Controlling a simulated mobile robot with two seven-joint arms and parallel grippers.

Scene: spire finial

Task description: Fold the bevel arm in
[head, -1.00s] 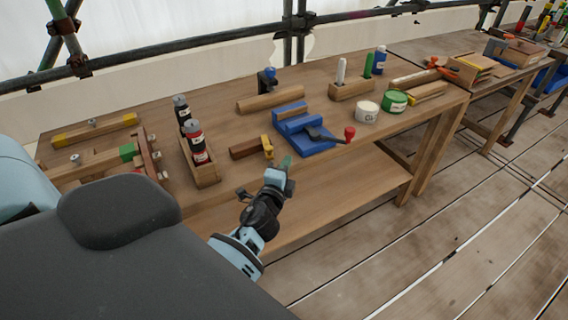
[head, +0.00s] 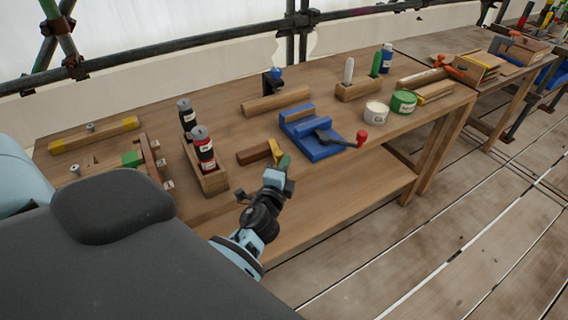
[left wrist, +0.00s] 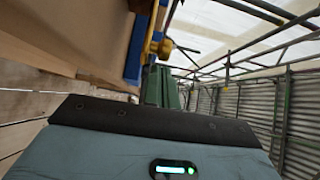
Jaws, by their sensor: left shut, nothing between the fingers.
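The bevel has a brown wooden stock (head: 253,154) lying near the front edge of the bench. Its yellow arm (head: 275,150) stands out at the stock's right end, across the stock. In the left wrist view a yellow part (left wrist: 160,42) shows just beyond the fingertips. My left gripper (head: 285,162) has green fingers, is shut and empty, and is at the bench's front edge just right of the yellow arm. I cannot tell whether it touches the arm. My right gripper is out of view.
A blue vise (head: 318,146) with a red-knobbed handle is right of the bevel. A wooden box (head: 213,180) with two bottles is to the left. White (head: 376,112) and green (head: 403,102) tubs stand farther right. The bench front (head: 335,170) is bare.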

